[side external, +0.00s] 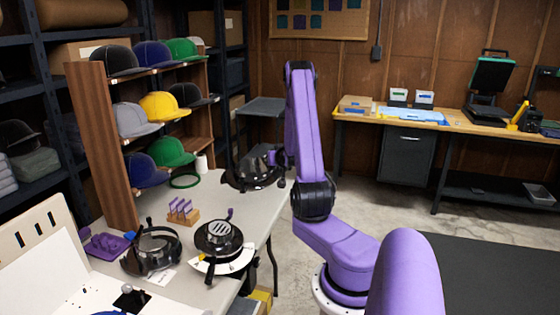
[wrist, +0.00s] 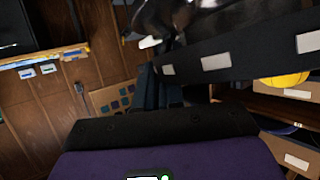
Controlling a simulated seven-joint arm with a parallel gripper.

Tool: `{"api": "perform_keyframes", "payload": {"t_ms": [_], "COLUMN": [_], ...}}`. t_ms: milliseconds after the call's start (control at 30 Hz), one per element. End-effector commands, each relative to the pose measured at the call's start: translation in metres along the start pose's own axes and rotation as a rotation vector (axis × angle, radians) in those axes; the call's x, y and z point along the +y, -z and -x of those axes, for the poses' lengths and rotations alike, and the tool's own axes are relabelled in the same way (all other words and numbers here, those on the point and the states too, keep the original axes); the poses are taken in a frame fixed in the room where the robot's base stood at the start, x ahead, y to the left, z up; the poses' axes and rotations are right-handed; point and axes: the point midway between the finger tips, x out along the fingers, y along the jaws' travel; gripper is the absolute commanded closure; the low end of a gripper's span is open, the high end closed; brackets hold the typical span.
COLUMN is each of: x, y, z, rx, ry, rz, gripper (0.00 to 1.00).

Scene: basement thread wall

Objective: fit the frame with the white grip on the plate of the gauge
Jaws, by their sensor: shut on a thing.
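My gripper (side external: 275,160) is up at the far right edge of the light table, shut on a dark, glossy rounded frame (side external: 248,176). In the wrist view the held frame (wrist: 180,18) fills the top, with a small white piece (wrist: 150,42) at its lower left. A black round device with a pale curved plate, apparently the gauge (side external: 218,237), stands at the table's near right, apart from the held frame. Another black open frame (side external: 152,250) stands to its left.
A wooden rack (side external: 112,150) of several coloured caps stands behind the table's left side. A small wooden holder with purple pieces (side external: 181,213) and a green ring (side external: 185,180) sit on the table (side external: 228,197). A white panel (side external: 35,250) fills the near left.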

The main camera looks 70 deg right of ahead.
Motion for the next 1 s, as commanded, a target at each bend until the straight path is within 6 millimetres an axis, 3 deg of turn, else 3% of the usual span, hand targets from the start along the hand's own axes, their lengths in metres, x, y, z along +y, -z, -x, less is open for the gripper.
{"api": "perform_keyframes", "payload": {"t_ms": [267,600,1000], "x": [-0.037,-0.08,-0.111], "y": [-0.01,-0.028,-0.05], "z": [0.022,0.063,0.117], "rx": [0.021,0.043,0.065], "ry": [0.023,0.055,0.091], "rz": [-0.055,-0.139,-0.231], "gripper": [1.0,1.0,1.0]}}
